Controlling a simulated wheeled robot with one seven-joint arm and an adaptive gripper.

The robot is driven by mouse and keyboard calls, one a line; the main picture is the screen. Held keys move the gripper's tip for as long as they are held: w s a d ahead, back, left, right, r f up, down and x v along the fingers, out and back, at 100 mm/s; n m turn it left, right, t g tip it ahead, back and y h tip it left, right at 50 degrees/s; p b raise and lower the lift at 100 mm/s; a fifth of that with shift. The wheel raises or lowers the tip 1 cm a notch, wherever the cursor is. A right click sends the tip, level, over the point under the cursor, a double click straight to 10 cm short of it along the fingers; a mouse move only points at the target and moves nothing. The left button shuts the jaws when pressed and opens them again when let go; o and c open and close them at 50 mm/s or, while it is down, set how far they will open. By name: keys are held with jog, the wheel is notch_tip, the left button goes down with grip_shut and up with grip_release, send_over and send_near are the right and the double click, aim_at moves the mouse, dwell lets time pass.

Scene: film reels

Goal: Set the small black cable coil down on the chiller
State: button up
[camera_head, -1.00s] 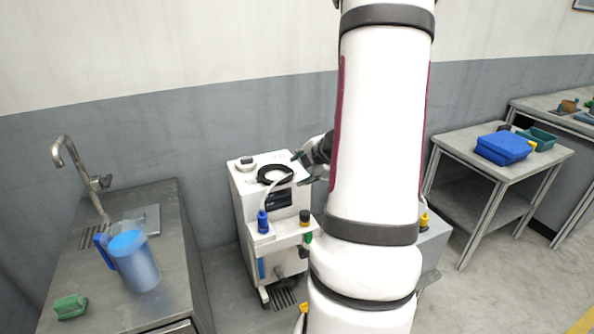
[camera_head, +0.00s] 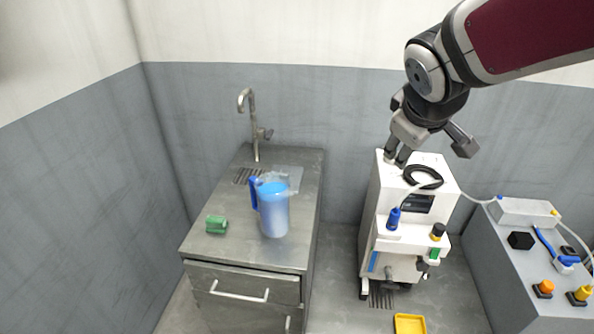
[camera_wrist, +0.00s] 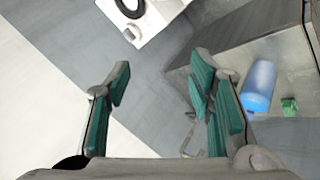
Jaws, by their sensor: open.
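The small black cable coil (camera_head: 423,177) lies flat on top of the white chiller (camera_head: 393,204), toward the front of its upper face. In the wrist view the coil (camera_wrist: 130,7) shows at the top edge, on the chiller's white top (camera_wrist: 158,14). My gripper (camera_head: 430,150) is above and behind the chiller top, apart from the coil. In the wrist view my gripper (camera_wrist: 160,95) has its green-padded fingers spread wide with nothing between them.
A steel sink counter (camera_head: 240,245) with a tap (camera_head: 252,120), a blue jug (camera_head: 273,210) and a green sponge (camera_head: 216,224) stands left of the chiller. A grey cabinet (camera_head: 490,250) with a white box and coloured connectors stands at right. A pale tube runs from the chiller to it.

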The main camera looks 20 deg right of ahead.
jog(key=s+a+m+g+y, duration=0.1)
jog(key=s+a+y, duration=0.1)
jog(key=s+a, duration=0.4)
jog(key=s+a+f+m+y, duration=0.1)
jog(key=s+a, duration=0.5)
jog(key=a, duration=0.6)
jog(key=shift+a+f+m+g+y, duration=0.25)
jog(key=shift+m+g+y, duration=0.2)
jog(key=shift+y, duration=0.75)
